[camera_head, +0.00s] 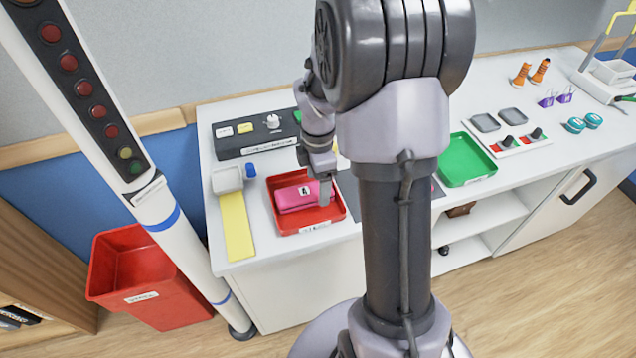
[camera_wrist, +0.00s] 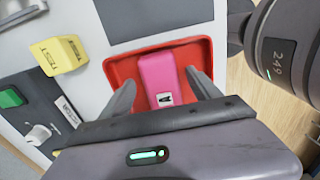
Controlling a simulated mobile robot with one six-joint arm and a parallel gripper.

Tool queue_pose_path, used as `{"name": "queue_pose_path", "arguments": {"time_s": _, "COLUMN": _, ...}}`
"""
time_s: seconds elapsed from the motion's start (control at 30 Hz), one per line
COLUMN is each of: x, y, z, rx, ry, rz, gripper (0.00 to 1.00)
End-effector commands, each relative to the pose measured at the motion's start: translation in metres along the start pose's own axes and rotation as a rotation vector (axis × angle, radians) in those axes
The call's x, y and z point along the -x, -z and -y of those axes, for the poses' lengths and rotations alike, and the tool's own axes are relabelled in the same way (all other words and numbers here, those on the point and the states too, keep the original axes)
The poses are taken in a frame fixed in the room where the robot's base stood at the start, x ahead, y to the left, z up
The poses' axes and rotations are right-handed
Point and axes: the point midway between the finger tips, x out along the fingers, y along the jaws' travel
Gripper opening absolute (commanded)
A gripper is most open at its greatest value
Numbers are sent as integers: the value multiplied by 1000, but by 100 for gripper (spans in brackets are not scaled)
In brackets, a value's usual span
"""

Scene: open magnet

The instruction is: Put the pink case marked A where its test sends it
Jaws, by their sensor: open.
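The pink case (camera_head: 289,198) lies in the red tray (camera_head: 340,213) near the front left of the counter. Its white label reads A in the head view. In the wrist view the pink case (camera_wrist: 158,70) lies between my two fingers, inside the red tray (camera_wrist: 122,69). My gripper (camera_head: 322,190) is open at the case's right end in the head view. My gripper (camera_wrist: 161,80) shows one finger on each side of the case, with no clear grip on it. The case's right end is partly hidden by my gripper.
A dark console (camera_head: 255,133) with a knob stands behind the tray. A yellow TEST block (camera_wrist: 59,55) sits near it. A green tray (camera_head: 466,160) lies farther right. A red bin (camera_head: 140,275) stands on the floor at left, beside a white post with lamps (camera_head: 90,90).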

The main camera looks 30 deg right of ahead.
Motion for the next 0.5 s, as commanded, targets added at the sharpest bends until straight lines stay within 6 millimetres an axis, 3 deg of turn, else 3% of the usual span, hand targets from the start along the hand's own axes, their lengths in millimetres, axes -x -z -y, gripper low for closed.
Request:
{"name": "queue_pose_path", "arguments": {"time_s": 0.2, "x": 69, "y": 0, "z": -1, "rx": 0, "ry": -5, "rz": 1, "gripper": 72}}
{"name": "queue_pose_path", "arguments": {"time_s": 0.3, "x": 92, "y": 0, "z": -1, "rx": 0, "ry": -4, "rz": 0, "gripper": 72}}
{"name": "queue_pose_path", "arguments": {"time_s": 0.5, "x": 119, "y": 5, "z": 3, "rx": -34, "ry": -15, "rz": -3, "gripper": 72}}
